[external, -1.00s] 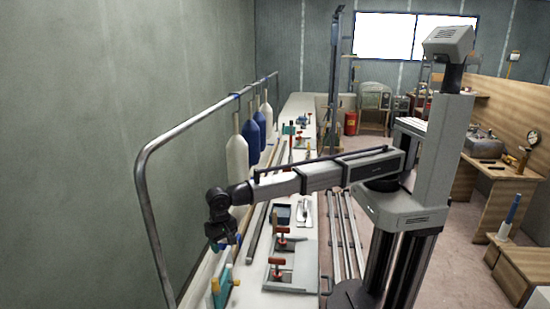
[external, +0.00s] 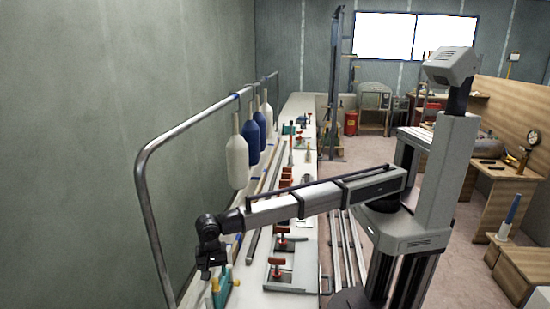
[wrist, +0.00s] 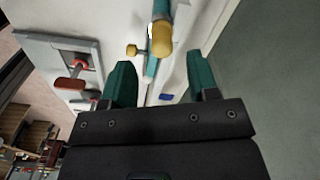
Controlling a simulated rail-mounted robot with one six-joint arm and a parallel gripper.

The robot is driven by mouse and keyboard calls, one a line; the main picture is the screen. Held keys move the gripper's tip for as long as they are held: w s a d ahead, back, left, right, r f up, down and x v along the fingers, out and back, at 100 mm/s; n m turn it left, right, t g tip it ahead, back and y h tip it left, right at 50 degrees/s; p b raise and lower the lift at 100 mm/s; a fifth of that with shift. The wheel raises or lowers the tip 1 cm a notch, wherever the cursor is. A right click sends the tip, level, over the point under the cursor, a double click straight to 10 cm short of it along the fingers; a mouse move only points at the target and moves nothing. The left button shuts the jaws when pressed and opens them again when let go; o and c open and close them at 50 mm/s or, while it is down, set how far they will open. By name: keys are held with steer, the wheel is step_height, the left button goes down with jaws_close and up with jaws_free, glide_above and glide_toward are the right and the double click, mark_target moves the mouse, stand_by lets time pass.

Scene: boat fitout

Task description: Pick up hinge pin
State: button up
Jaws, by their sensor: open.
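My gripper (wrist: 161,72) is open and empty in the wrist view, its two teal fingers spread apart. Ahead of and between the fingers is a teal fixture (wrist: 151,68) with a large rounded yellow end (wrist: 161,38). A small brass-coloured knob on a short stem (wrist: 132,50) sticks out beside it. I cannot tell for sure which part is the hinge pin. In the external view my gripper (external: 211,273) hangs over the near end of the bench, just above and left of the teal fixture (external: 222,292), hiding part of it.
A grey plate (external: 302,267) with red-handled clamps (external: 277,264) lies on the bench (external: 252,290) to the right. A bent metal rail (external: 150,215) with hanging blue and white fenders (external: 237,163) runs along the left. A long bar lies along the bench.

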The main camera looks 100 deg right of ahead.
mark_target(214, 280)
step_height(214, 280, down, 5)
steer(key=b, duration=0.5)
steer(key=shift+w+f, duration=0.15)
steer(key=shift+f, duration=0.05)
steer(key=shift+r, duration=0.25)
jaws_close()
